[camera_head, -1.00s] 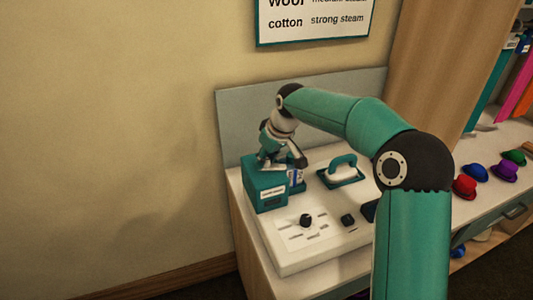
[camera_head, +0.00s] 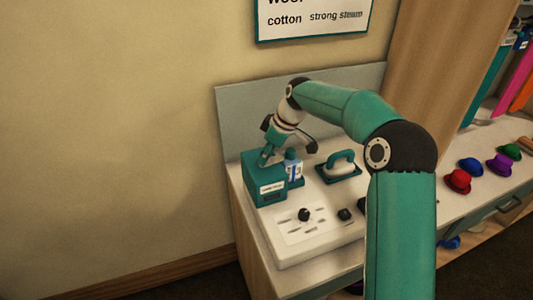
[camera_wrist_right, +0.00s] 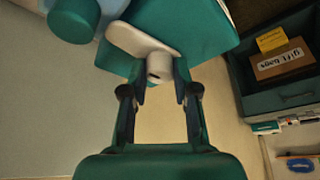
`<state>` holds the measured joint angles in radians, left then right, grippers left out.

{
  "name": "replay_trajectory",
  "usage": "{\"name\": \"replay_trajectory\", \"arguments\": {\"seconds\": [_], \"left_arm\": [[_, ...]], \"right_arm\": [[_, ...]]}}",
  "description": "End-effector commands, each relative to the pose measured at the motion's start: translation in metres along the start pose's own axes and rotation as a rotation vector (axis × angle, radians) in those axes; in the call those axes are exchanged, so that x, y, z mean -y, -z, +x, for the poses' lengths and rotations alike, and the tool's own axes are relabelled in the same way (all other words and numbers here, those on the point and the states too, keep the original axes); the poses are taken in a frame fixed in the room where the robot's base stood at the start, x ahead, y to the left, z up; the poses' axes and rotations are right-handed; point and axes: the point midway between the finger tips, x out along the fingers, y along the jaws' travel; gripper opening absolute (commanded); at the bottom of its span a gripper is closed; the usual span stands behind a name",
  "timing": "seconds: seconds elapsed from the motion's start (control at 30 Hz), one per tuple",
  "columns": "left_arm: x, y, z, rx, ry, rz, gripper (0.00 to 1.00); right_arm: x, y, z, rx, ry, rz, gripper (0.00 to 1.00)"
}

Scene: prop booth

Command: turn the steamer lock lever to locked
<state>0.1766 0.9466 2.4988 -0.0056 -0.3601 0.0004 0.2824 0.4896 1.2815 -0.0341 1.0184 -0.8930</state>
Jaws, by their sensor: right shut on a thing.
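The teal steamer box (camera_head: 264,186) with a white label stands at the back left of the white control panel. The pale lever (camera_wrist_right: 142,44) shows on the teal box (camera_wrist_right: 205,28) in the right wrist view, its rounded end between my fingertips. My right gripper (camera_head: 266,158) is at the top of the box in the head view, and in the right wrist view (camera_wrist_right: 160,78) it is shut on the lever. In the head view the lever is too small to tell from the gripper, and I cannot read its position. My left gripper is not in view.
A blue and white bottle (camera_head: 293,166) stands close beside the box. The white panel (camera_head: 285,250) carries a black knob (camera_head: 304,214). A teal-handled iron (camera_head: 341,164) sits to the right. Several coloured hats (camera_head: 458,180) lie farther right. The wall is behind.

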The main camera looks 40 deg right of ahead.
Motion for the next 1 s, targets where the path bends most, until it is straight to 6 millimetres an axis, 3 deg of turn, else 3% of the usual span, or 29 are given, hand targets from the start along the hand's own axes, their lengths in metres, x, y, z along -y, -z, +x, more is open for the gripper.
{"name": "replay_trajectory", "arguments": {"seconds": [0.2,0.23,0.37,0.77,1.0], "left_arm": [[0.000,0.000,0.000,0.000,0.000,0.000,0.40],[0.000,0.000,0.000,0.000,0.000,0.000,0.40],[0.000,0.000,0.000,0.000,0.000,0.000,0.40],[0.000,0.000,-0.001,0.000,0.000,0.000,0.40],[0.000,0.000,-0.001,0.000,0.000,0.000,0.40]], "right_arm": [[-0.001,0.000,-0.001,-0.001,-0.003,-0.001,0.00],[-0.001,0.000,-0.001,-0.001,-0.003,-0.001,0.34],[-0.001,0.000,-0.001,-0.001,-0.003,0.000,0.53],[-0.001,0.001,-0.006,-0.001,-0.003,0.001,0.53],[-0.001,0.001,-0.043,-0.003,-0.005,0.000,0.53]]}}
